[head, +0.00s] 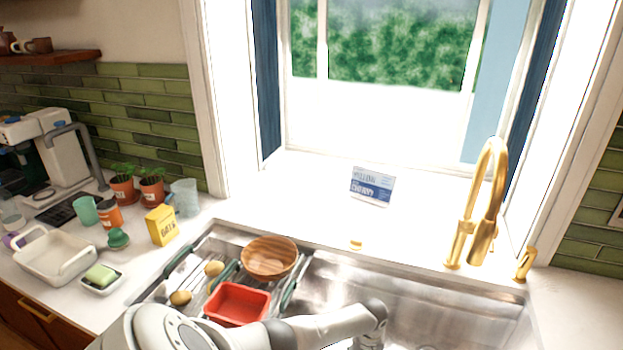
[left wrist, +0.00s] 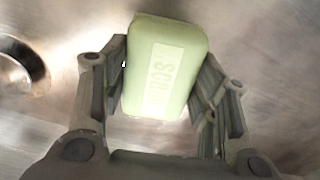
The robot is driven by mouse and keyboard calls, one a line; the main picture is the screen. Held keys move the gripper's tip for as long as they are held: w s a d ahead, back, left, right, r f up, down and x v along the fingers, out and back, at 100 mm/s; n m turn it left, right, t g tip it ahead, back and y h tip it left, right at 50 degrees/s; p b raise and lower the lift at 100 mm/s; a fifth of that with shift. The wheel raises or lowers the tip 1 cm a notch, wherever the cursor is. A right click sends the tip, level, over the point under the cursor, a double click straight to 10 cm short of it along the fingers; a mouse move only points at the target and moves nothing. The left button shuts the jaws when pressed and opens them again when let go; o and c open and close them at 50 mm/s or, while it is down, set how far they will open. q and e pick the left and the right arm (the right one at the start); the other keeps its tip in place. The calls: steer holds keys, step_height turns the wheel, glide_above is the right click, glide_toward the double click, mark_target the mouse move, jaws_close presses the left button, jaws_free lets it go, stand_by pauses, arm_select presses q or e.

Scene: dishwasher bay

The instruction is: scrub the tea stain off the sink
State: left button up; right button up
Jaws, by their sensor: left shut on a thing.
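In the left wrist view my left gripper (left wrist: 163,80) is shut on a pale green scrub block (left wrist: 165,55) with faint raised letters. The block sits between both fingers, above the steel sink (left wrist: 275,60). In the head view my left arm reaches from the bottom over the rack into the sink (head: 430,300); the gripper is mostly cut off at the bottom edge, and the block is hidden there. A round drain (left wrist: 22,65) shows at the left of the wrist view. I cannot make out a clear tea stain. My right gripper is not in view.
A dish rack (head: 283,298) in the sink's left part holds a wooden bowl (head: 269,257) and a red tub (head: 238,304). A gold faucet (head: 488,200) stands behind the sink. Left counter holds a yellow box (head: 160,225), a soap dish (head: 103,287) and a white basin (head: 57,262).

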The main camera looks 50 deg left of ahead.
arm_select(q)
step_height(320, 180, up, 2)
steer(key=shift+w+r+p, duration=0.1)
steer(key=shift+p, duration=0.6)
steer(key=shift+w+d+r+p, duration=0.1)
steer(key=shift+r+p, duration=0.45)
steer(key=shift+p, duration=0.05)
steer(key=shift+r, duration=0.35)
